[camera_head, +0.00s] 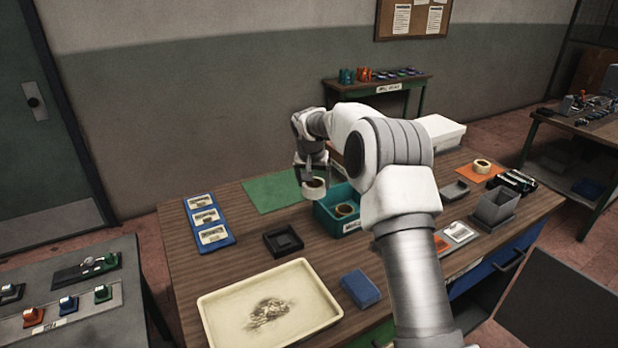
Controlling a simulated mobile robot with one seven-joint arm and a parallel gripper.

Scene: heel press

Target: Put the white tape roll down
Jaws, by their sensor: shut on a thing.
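The white tape roll (314,191) is a short white ring with a brownish core, seen at the middle of the view. My gripper (313,180) points down and is shut on the tape roll. The roll appears held near the left end of the teal bin (325,217) and the right edge of the green mat (268,193). I cannot tell its exact height above them. Another roll, yellowish (346,210), lies inside the teal bin. Part of the bin is hidden behind my arm.
A black square tray (270,245), a blue block (361,288) and a cream tray (212,322) are on the wooden table nearer me. A blue card holder (190,213) lies left. Another tape roll (482,166) sits on an orange mat at right. Bare tabletop shows left of the green mat.

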